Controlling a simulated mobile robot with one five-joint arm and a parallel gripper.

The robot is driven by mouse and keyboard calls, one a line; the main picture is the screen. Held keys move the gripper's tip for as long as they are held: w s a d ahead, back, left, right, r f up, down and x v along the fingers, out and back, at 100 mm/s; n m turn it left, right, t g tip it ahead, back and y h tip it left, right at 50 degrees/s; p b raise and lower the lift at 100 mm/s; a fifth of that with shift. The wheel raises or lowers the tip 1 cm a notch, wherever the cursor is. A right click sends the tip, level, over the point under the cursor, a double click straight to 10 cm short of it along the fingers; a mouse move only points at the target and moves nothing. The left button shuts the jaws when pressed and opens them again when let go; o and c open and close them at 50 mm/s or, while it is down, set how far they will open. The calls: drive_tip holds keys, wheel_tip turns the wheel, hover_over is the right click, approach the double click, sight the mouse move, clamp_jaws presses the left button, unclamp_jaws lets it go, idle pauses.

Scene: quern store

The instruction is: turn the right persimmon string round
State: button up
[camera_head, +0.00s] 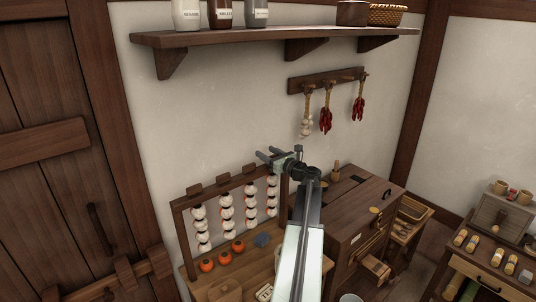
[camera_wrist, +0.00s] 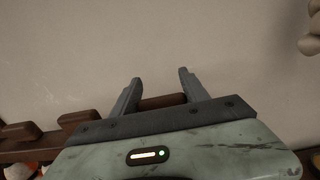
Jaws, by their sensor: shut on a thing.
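A dark wooden rack (camera_head: 180,204) stands on a bench by the wall, with several strings of pale, round persimmons hanging from its top bar. The right persimmon string (camera_head: 272,197) hangs at the rack's right end, beside my arm, pale with a little orange showing. My gripper (camera_head: 268,157) is at the top bar above this string. In the wrist view, my gripper's fingers (camera_wrist: 160,82) stand on either side of a brown wooden block (camera_wrist: 163,101) on the bar, shut on it. More such blocks (camera_wrist: 78,118) sit to the left. The string below is hidden there.
Loose orange persimmons (camera_head: 223,258) lie on the bench (camera_head: 262,272) before the rack. A dark wooden chest (camera_head: 352,215) stands close right of my arm. Garlic and red chillies (camera_head: 326,120) hang from a peg rail above. A long shelf (camera_head: 280,36) runs higher up.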

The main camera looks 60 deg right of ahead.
idle(0.3)
drive_tip(key=o, duration=1.4)
drive_tip(key=v, duration=0.8)
drive_tip(key=shift+w, duration=0.1)
